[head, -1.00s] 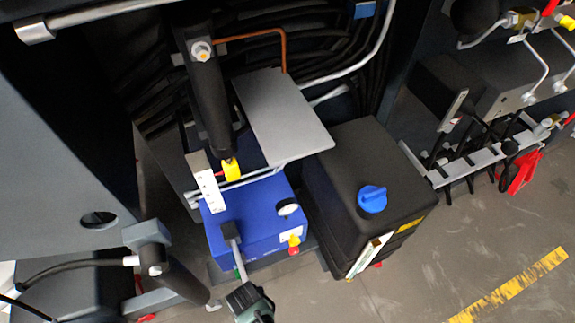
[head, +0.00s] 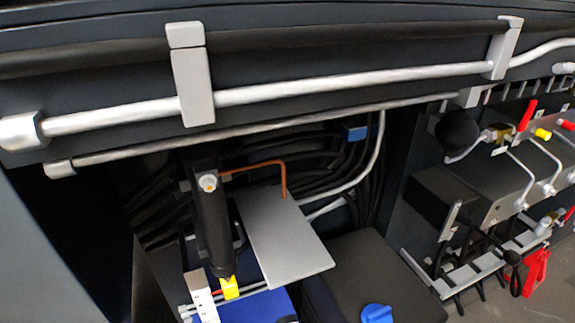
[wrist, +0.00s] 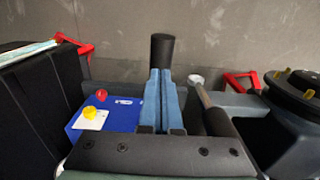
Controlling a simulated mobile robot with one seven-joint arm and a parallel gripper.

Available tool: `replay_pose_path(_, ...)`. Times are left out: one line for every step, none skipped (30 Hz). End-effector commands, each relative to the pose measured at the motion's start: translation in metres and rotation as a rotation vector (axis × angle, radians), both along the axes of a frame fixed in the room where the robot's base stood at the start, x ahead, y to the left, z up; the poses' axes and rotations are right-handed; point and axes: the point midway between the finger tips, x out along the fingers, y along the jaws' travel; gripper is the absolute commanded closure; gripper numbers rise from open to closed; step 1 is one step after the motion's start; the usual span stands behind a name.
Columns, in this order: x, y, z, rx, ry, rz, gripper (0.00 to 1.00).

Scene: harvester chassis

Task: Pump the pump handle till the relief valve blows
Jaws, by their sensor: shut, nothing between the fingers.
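In the wrist view my gripper (wrist: 161,76) is shut, with its two blue fingers together and nothing between them. A black cylindrical grip (wrist: 162,48), which looks like the pump handle's end, stands just beyond the fingertips; I cannot tell whether they touch. The blue pump unit (wrist: 92,117) lies left of the fingers. In the head view only the pump unit's top (head: 258,304) shows, and my gripper is out of frame.
The black tank with a blue cap (head: 376,313) stands right of the pump. A grey plate (head: 282,238) and a black cylinder (head: 212,225) overhang the pump. A rod with a black sleeve (wrist: 216,120) is close right of my fingers. Bare floor (wrist: 215,35) lies beyond.

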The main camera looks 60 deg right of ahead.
Motion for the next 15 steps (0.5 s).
replay_pose_path(0.002, -0.002, -0.008, -0.004, -0.007, -0.001, 1.0)
replay_pose_path(0.003, -0.002, -0.01, -0.004, -0.007, -0.001, 1.0)
replay_pose_path(0.003, -0.002, -0.013, -0.004, -0.008, -0.001, 1.0)
replay_pose_path(0.004, -0.003, -0.015, -0.005, -0.009, -0.001, 1.0)
replay_pose_path(0.004, -0.003, -0.018, -0.005, -0.009, -0.001, 1.0)
replay_pose_path(0.004, -0.003, -0.021, -0.005, -0.01, -0.001, 1.0)
replay_pose_path(0.005, -0.003, -0.023, -0.006, -0.011, -0.001, 1.0)
replay_pose_path(0.005, -0.004, -0.025, -0.006, -0.011, -0.001, 1.0)
replay_pose_path(0.005, -0.004, -0.028, -0.006, -0.011, -0.001, 1.0)
replay_pose_path(0.006, -0.004, -0.03, -0.007, -0.012, -0.001, 1.0)
replay_pose_path(0.006, -0.004, -0.032, -0.008, -0.012, -0.001, 1.0)
replay_pose_path(0.006, -0.005, -0.035, -0.008, -0.012, -0.001, 1.0)
replay_pose_path(0.007, -0.005, -0.037, -0.008, -0.012, -0.002, 1.0)
replay_pose_path(0.007, -0.005, -0.04, -0.009, -0.013, -0.002, 1.0)
replay_pose_path(0.008, -0.006, -0.042, -0.009, -0.013, -0.002, 1.0)
